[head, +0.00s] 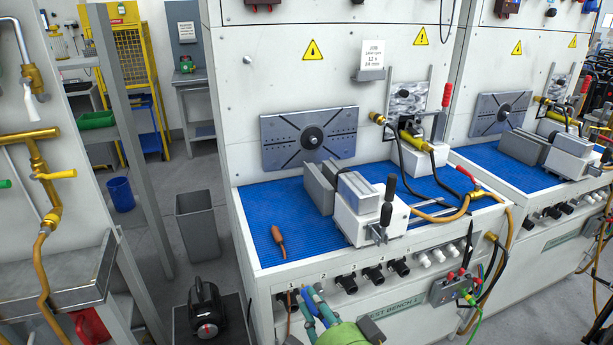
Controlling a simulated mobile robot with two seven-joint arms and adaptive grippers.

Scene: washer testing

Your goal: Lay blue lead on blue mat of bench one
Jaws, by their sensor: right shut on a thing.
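The blue mat (260,205) covers the top of test bench one and has bare room at its front left. My right gripper (313,298) is at the bottom of the head view, in front of the bench's front panel and below the mat's front edge. It is shut on a blue, slender thing, which I take as the blue lead (324,308); the fingers and lead overlap, so its full shape is hard to tell. A reddish-brown lead (279,240) lies on the mat's front left. My left gripper is not in view.
A grey and white vise (368,215) stands mid-mat, before a slotted dark plate (309,138). Black knobs (373,275) line the front panel. A brass valve with hoses (478,192) is at the right. A grey bin (201,222) and black device (206,310) stand left of the bench.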

